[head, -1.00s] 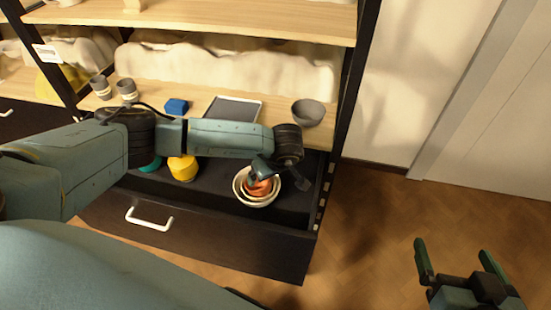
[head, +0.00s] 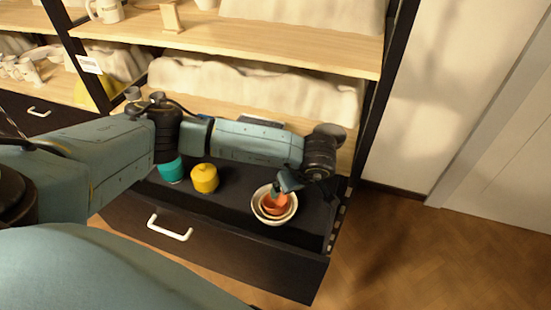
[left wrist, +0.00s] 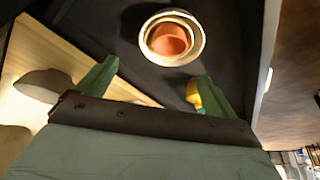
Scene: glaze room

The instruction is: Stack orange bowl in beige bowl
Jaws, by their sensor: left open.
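The orange bowl (head: 275,204) sits inside the beige bowl (head: 265,212), and both are nested in a wider cream-white bowl (head: 255,206) in the open drawer. In the left wrist view, the orange bowl (left wrist: 168,40) shows as the innermost, ringed by two pale rims. My left gripper (head: 289,183) is just above the upper right edge of the nest in the head view. In the left wrist view, its fingers (left wrist: 155,71) are spread apart with nothing between them, and the bowls lie beyond the tips. My right gripper is not in view.
A yellow lidded pot (head: 204,179) and a teal pot (head: 171,170) stand left of the bowls in the dark drawer (head: 230,207). The drawer has a white handle (head: 169,229).

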